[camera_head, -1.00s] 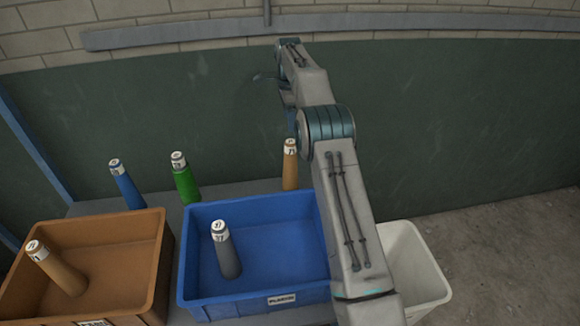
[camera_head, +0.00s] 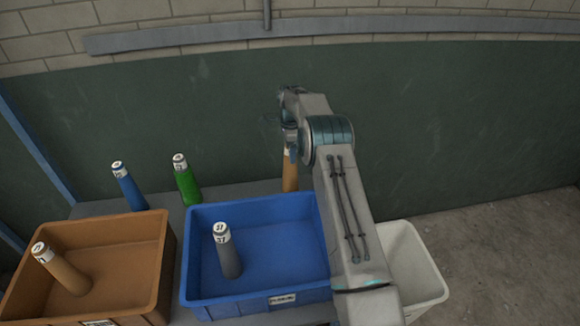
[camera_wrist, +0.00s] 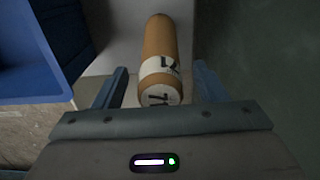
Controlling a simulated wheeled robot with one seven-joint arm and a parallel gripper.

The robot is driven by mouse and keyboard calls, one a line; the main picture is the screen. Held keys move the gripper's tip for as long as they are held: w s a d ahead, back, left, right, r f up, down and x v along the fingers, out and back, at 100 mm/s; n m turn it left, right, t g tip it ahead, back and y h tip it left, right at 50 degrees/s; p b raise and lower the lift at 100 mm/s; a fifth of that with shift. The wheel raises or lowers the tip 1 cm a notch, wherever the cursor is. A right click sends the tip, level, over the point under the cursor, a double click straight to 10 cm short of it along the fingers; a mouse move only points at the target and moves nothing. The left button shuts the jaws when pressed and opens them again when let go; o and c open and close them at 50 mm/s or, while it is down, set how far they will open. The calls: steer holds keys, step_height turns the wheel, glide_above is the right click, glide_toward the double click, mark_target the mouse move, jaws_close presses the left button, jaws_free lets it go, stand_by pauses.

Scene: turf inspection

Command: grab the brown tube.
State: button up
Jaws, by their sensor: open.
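A brown-orange tube (camera_head: 290,177) with a white numbered cap end stands on the grey table behind the blue crate. My gripper (camera_head: 290,145) is over its top and hides the white end in the head view. In the wrist view the same tube (camera_wrist: 161,42) lies between the two fingers of my open gripper (camera_wrist: 159,84), with a gap on each side. Its white end is close to the palm. Another brown tube (camera_head: 65,273) leans in the brown crate at the left.
A blue crate (camera_head: 255,297) holding a grey tube (camera_head: 228,255) is just in front. A brown crate (camera_head: 150,290) stands left, a white bin (camera_head: 425,275) right. A blue tube (camera_head: 130,190) and a green tube (camera_head: 188,184) stand on the table to the left.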

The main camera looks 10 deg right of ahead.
steer(key=c, duration=1.3)
